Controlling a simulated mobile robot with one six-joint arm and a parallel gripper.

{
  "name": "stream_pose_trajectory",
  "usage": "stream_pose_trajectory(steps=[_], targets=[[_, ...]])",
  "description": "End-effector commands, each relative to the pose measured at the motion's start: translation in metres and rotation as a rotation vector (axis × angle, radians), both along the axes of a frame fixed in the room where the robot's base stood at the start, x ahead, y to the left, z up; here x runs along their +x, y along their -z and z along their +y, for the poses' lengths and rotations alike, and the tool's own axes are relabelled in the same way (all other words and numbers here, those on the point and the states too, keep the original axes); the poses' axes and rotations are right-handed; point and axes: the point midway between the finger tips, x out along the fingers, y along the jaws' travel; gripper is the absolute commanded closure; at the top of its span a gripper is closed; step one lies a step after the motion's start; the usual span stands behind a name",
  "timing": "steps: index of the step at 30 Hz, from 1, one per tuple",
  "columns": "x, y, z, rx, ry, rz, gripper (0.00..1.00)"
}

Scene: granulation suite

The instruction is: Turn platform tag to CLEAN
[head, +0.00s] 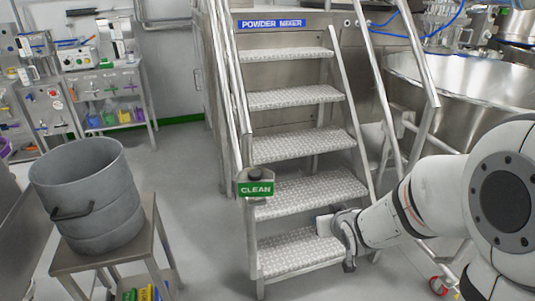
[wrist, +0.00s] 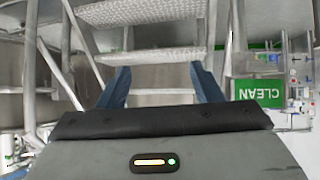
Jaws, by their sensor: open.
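The platform tag (head: 255,188) is a green plate reading CLEAN, below a dark round knob at the lower end of the stair's left handrail. In the wrist view the tag (wrist: 258,91) is at the right, with its lettering upside down. My gripper (head: 336,240) is in front of the lower steps, to the right of the tag and lower in the head view. In the wrist view my gripper (wrist: 162,85) has its two blue-grey fingers wide apart with nothing held between them. The tag lies outside the fingers, apart from them.
Metal stairs (head: 290,98) with treaded steps rise under a POWDER MIXER sign (head: 271,24). A grey drum (head: 92,190) stands on a small table at left. A large steel vessel (head: 460,80) is at right. Grey floor is clear between drum and stairs.

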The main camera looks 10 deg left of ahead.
Motion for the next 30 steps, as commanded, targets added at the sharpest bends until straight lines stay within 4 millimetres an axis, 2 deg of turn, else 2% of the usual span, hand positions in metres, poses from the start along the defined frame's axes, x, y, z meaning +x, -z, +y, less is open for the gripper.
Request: stream_pose_trajectory(steps=[1,6,9,12,17,20,30], targets=[[0.008,-0.011,0.022,0.029,-0.048,-0.058,0.41],[0.019,-0.035,0.09,0.166,-0.202,-0.272,0.41],[0.014,-0.047,0.122,0.251,-0.277,-0.368,0.41],[0.007,-0.056,0.143,0.324,-0.33,-0.439,0.41],[-0.001,-0.064,0.16,0.393,-0.375,-0.5,0.41],[0.001,-0.066,0.166,0.406,-0.382,-0.513,0.41],[0.038,-0.066,0.202,0.408,-0.382,-0.513,0.41]])
